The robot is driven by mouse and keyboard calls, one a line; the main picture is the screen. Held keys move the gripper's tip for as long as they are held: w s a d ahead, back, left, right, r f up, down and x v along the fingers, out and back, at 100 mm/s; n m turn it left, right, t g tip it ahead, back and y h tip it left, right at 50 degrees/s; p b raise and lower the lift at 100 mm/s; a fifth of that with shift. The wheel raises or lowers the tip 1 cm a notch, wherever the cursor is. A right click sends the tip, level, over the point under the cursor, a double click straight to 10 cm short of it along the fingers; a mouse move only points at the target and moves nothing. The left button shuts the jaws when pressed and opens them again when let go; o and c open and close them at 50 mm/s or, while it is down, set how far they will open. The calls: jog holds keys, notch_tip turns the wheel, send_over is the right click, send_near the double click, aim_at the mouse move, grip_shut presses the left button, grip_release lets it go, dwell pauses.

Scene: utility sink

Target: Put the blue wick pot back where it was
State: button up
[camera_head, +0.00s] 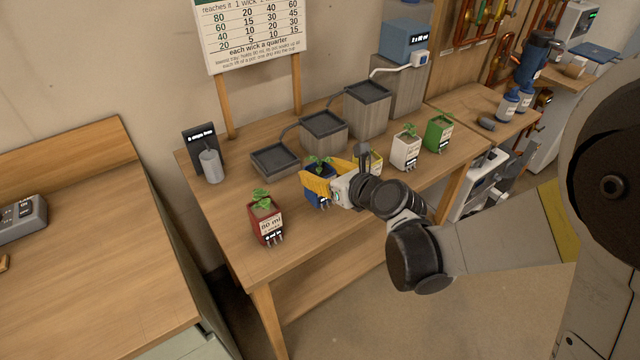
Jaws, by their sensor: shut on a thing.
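The blue wick pot (322,199) with a green seedling is near the middle of the wooden bench (225,192). My gripper (318,187) reaches in from the right, its yellow fingers shut on the blue pot. The fingers and wrist hide part of the pot. I cannot tell whether its base touches the bench top. A red pot (264,223) stands to its left, nearer the front edge. A white pot (406,152) and a green pot (438,134) stand farther right.
Three grey trays at rising heights, low (276,160), middle (323,134) and high (367,109), stand behind the pots, linked by tubes. A grey cylinder (210,166) and a dark display (201,140) are at the left end. A chart sign (250,35) stands behind.

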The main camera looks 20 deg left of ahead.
jog(key=shift+f+b, duration=0.55)
jog(key=shift+f, duration=0.95)
jog(key=shift+f, duration=0.15)
jog(key=o, duration=1.3)
